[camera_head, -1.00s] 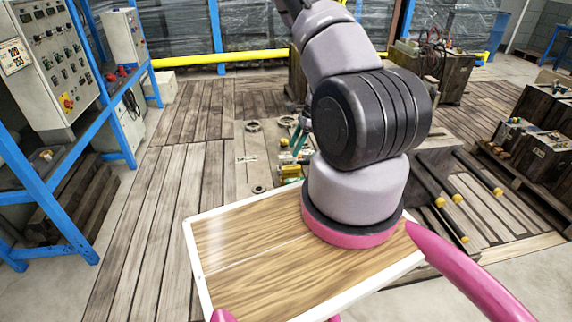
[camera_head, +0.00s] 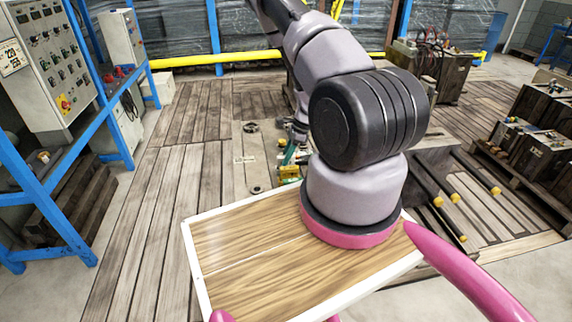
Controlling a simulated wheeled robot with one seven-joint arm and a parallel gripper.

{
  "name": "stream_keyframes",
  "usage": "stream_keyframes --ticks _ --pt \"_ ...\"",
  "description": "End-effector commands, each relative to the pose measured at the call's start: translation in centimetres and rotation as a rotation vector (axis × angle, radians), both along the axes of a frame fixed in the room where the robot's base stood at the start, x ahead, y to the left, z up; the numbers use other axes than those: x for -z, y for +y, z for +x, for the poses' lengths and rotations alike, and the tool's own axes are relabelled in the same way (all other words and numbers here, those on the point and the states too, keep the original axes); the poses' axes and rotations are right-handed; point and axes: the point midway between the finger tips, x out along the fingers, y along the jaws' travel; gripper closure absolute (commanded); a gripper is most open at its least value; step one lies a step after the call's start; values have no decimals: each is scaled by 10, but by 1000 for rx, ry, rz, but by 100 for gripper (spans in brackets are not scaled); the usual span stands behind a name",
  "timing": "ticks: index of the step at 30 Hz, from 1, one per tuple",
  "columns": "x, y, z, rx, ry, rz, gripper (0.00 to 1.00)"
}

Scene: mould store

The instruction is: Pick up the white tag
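I cannot make out the white tag for certain. A small pale label-like patch (camera_head: 245,160) lies on the grey-beige surface (camera_head: 240,176) beyond my wooden deck, but it is too small to identify. My gripper (camera_head: 291,150) is low over the right side of that surface, close to a cluster of small yellow and green items (camera_head: 289,171). My arm's thick joint and base hide much of the area to its right. The fingers are tiny and partly lost against the clutter, so their opening and anything between them cannot be told.
A blue rack (camera_head: 75,150) with control cabinets stands at the left. Dark bars with yellow ends (camera_head: 447,190) lie at the right, near crates on a pallet (camera_head: 528,150). A yellow rail (camera_head: 200,60) runs along the back. The plank floor left of centre is clear.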

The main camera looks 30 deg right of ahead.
Motion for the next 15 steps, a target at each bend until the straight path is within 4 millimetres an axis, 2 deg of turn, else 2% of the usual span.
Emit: stream_keyframes --ticks 9,15 --pt "-3 0 0 0 0 0 100" --pt "-22 0 1 0 -3 0 100"
